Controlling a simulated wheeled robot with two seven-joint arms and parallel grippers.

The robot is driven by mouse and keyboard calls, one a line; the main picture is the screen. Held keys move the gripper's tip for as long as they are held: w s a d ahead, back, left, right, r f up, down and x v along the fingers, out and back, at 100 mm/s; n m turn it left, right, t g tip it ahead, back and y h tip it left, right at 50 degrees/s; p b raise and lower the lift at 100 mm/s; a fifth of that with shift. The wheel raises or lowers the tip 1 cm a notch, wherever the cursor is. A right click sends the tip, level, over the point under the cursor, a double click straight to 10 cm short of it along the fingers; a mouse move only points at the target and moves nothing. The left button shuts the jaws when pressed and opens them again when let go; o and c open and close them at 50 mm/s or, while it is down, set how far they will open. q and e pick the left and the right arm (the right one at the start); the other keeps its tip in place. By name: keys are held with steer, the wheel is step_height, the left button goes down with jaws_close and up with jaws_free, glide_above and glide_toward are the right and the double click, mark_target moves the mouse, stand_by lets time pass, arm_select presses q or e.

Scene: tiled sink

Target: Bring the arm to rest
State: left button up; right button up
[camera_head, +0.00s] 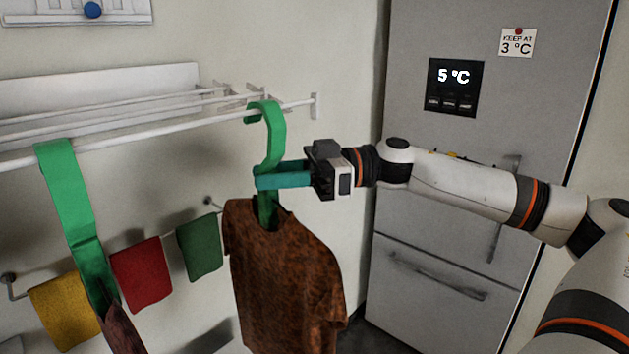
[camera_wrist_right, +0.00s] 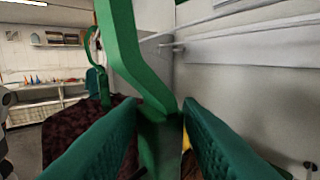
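A green hanger (camera_head: 272,140) hooks over the front rail of the wall rack and carries a rust-brown shirt (camera_head: 285,275). My right gripper (camera_head: 265,177) is at the hanger's neck, just above the shirt collar. In the right wrist view its two teal fingers (camera_wrist_right: 160,115) stand apart, one on each side of the green hanger (camera_wrist_right: 135,60). The gripper looks open around the neck; whether a finger touches it is hard to see. My left gripper is not in view.
The drying rack (camera_head: 150,132) is on the left wall. Another green hanger (camera_head: 72,195) hangs further left. Yellow, red (camera_head: 142,273) and green cloths hang below. A grey fridge (camera_head: 430,215) stands behind my right arm. Open floor is hardly visible.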

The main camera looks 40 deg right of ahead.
steer(key=b+v, duration=0.4)
steer(key=v, duration=0.4)
steer(key=w+d+f+m+t+h, duration=0.3)
steer(key=w+d+f+t, duration=0.15)
steer(key=w+f, duration=0.55)
steer(key=w+d+f+m+t+h, duration=0.35)
steer(key=w+d+f, duration=0.35)
steer(key=f, duration=0.6)
step_height(320, 180, down, 31)
steer(key=s+m+g+h, duration=0.2)
steer(key=m+h, duration=0.2)
steer(key=h, duration=0.4)
steer(key=s+a+f+g+h, duration=0.1)
steer(key=s+a+f+g, duration=0.35)
steer(key=s+f, duration=0.85)
steer(key=s+a+f+g+h, duration=0.1)
steer(key=s+a+f+g, duration=0.3)
steer(key=s+f, duration=0.85)
steer(key=s+a+f+g, duration=0.2)
steer(key=s+a+f, duration=0.5)
steer(key=s, duration=0.4)
steer(key=s+a+f+g, duration=0.3)
steer(key=s+a+f, duration=0.3)
steer(key=s+a, duration=0.4)
steer(key=shift+s+a+f+n+y, duration=0.2)
steer(key=shift+s+f+n+y, duration=0.2)
steer(key=shift+s, duration=0.7)
